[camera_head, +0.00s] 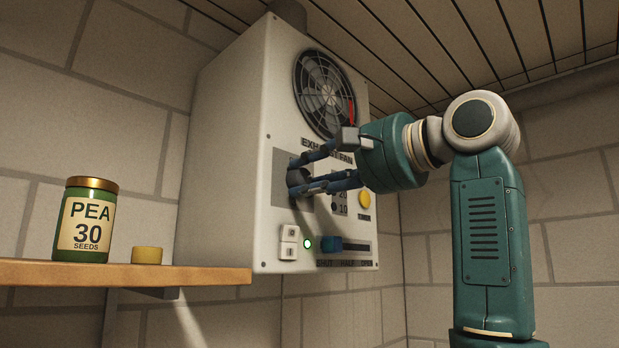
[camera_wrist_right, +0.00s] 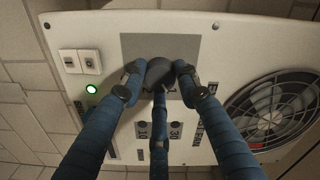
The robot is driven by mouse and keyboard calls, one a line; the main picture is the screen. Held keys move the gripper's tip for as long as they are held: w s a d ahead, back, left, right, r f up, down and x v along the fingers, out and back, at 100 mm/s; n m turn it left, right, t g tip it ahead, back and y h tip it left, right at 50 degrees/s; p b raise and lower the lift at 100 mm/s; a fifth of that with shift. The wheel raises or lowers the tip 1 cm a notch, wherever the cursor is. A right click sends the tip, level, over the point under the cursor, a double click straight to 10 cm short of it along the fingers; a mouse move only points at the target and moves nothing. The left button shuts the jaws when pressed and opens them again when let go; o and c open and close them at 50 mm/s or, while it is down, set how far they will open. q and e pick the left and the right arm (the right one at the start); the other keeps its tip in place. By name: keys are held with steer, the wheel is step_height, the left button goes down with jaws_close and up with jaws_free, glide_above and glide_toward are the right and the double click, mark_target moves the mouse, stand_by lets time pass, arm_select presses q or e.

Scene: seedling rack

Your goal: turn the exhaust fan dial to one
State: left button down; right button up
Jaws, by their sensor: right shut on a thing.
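The exhaust fan unit (camera_head: 225,150) is a pale box on the wall, with a round grille (camera_head: 322,92) at its upper front. Its dark dial (camera_head: 297,178) sits on a grey plate below the fan lettering, and it shows between my fingers in the right wrist view (camera_wrist_right: 160,72). My right gripper (camera_head: 303,174) reaches in from the right with its blue fingers closed around the dial. The wrist view shows a finger on each side and another below (camera_wrist_right: 158,82). The fingers cover the marks around the dial, so its setting cannot be read. My left gripper is not in view.
Below the dial are white rocker switches (camera_head: 289,242), a lit green lamp (camera_head: 308,244) and a blue slider (camera_head: 331,245). A yellow button (camera_head: 365,203) sits to the right. A wooden shelf (camera_head: 125,273) at left holds a pea seed jar (camera_head: 87,228) and a yellow lid (camera_head: 146,255).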

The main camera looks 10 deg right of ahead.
steer(key=o, duration=1.2)
steer(key=shift+f, duration=0.15)
steer(key=shift+c, duration=0.2)
steer(key=shift+s+d, duration=0.1)
steer(key=shift+s, duration=0.05)
steer(key=shift+s+d, duration=0.2)
steer(key=shift+s, duration=0.05)
steer(key=v, duration=1.1)
